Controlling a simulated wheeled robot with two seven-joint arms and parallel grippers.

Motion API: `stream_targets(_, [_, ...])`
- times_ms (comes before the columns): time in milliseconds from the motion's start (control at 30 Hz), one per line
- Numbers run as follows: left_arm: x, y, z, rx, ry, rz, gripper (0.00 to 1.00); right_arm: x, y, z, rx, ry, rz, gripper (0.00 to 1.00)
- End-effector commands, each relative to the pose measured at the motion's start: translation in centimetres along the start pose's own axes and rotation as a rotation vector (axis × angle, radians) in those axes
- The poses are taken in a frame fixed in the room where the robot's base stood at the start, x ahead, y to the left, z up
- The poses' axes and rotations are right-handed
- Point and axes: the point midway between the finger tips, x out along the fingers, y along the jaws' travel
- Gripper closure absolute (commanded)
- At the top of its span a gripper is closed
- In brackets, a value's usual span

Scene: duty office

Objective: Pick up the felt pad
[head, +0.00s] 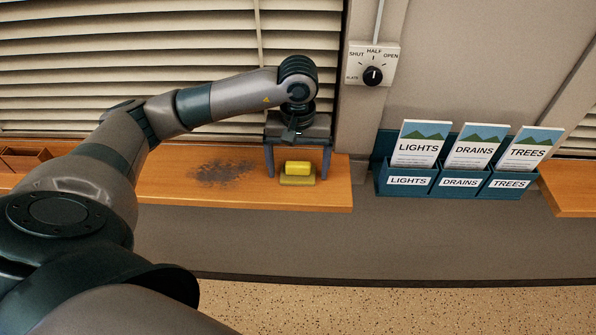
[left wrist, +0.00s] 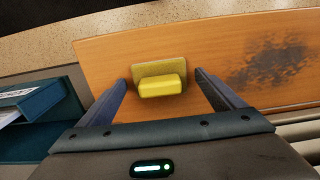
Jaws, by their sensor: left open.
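The felt pad looks to be the yellow block (head: 298,168) on an olive-yellow flat base (head: 297,181), near the right end of the wooden sill. In the left wrist view the yellow block (left wrist: 162,86) and its flat base (left wrist: 160,68) show between the fingers. I cannot tell whether block and base are one piece. My left gripper (head: 298,174) points down with its fingers open on either side of the block, and there is a gap on each side. It also shows in the left wrist view (left wrist: 160,78). My right gripper is not in view.
A dark smudge (head: 222,174) marks the wooden sill (head: 170,185) left of the block. Slatted blinds (head: 130,60) hang behind. A teal rack (head: 408,182) with LIGHTS, DRAINS and TREES leaflets is right of the sill's end. A dial (head: 373,75) is on the wall above.

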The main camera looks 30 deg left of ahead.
Motion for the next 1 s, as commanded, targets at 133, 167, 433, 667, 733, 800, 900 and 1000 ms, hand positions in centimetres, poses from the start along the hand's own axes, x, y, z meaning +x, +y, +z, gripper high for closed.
stream_targets(133, [0.0, 0.0, 0.0, 0.000, 0.000, 0.000, 0.33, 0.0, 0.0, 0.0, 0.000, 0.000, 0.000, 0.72])
stream_targets(167, [0.0, 0.0, 0.0, 0.000, 0.000, 0.000, 0.40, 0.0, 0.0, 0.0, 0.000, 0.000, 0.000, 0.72])
stream_targets(433, [0.0, 0.0, 0.0, 0.000, 0.000, 0.000, 0.56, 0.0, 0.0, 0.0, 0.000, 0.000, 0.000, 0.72])
stream_targets(667, [-0.3, 0.0, 0.0, -0.001, 0.001, 0.001, 0.57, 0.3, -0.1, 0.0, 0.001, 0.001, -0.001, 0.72])
stream_targets(733, [-0.6, 0.0, -0.1, -0.001, 0.001, 0.002, 0.57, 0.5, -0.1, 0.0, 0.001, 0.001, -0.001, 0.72])
stream_targets(800, [-1.0, 0.0, -0.1, -0.001, 0.003, 0.002, 0.57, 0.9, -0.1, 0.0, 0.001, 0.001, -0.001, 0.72])
stream_targets(900, [-1.9, 0.0, -0.1, 0.001, 0.004, 0.003, 0.57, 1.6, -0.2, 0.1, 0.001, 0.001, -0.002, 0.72])
stream_targets(1000, [-3.2, 0.1, -0.1, 0.000, 0.005, 0.004, 0.57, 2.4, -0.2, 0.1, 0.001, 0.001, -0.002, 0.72])
